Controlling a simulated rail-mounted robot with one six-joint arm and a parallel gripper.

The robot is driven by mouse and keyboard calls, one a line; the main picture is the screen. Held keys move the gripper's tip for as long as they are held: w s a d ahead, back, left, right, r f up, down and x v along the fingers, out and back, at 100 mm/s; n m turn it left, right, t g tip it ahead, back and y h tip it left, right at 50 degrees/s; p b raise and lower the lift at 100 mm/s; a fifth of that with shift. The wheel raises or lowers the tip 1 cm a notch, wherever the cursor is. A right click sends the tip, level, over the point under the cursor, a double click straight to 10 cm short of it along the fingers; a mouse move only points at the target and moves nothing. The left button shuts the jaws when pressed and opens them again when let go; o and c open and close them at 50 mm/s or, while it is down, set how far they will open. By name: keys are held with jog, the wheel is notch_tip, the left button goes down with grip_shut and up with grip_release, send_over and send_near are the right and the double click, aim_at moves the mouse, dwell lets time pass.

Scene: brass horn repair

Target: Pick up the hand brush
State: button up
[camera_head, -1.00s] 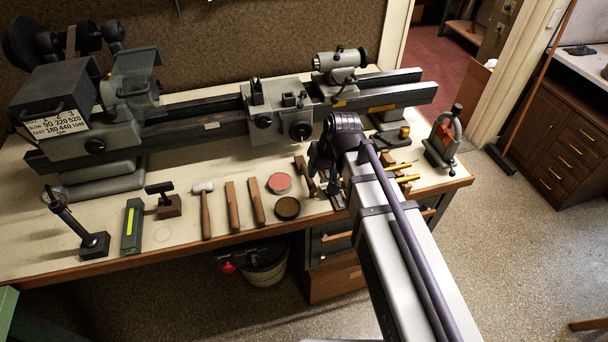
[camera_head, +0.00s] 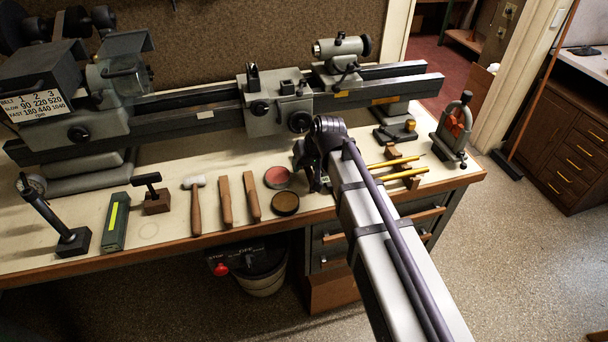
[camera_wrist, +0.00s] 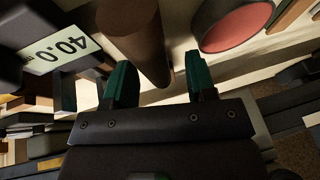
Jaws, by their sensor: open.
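A brown, rounded wooden handle (camera_wrist: 135,35), apparently the hand brush's, shows close up in the wrist view. Its narrower end points down between the two green-padded fingers of my gripper (camera_wrist: 158,75). The fingers are open, with a gap on both sides of the handle's end. I cannot tell whether the handle reaches fully between them, and no bristles show. In the head view, my gripper (camera_head: 311,172) is low over the front of the bench, right of the red tin, and hides the brush.
A red-topped tin (camera_head: 277,177) and a dark brown tin (camera_head: 285,203) lie just left of my gripper. A caliper display (camera_wrist: 62,47) is close by in the wrist view. Yellow-handled tools (camera_head: 405,174) lie to the right. The lathe (camera_head: 210,105) stands behind.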

jog(key=shift+w+f, duration=0.1)
jog(key=shift+f, duration=0.05)
jog(key=shift+c, duration=0.3)
grip_shut()
jog(key=shift+p, duration=0.35)
notch_tip(320, 180, up, 28)
jog(key=p, duration=2.7)
jog(key=shift+p, duration=0.4)
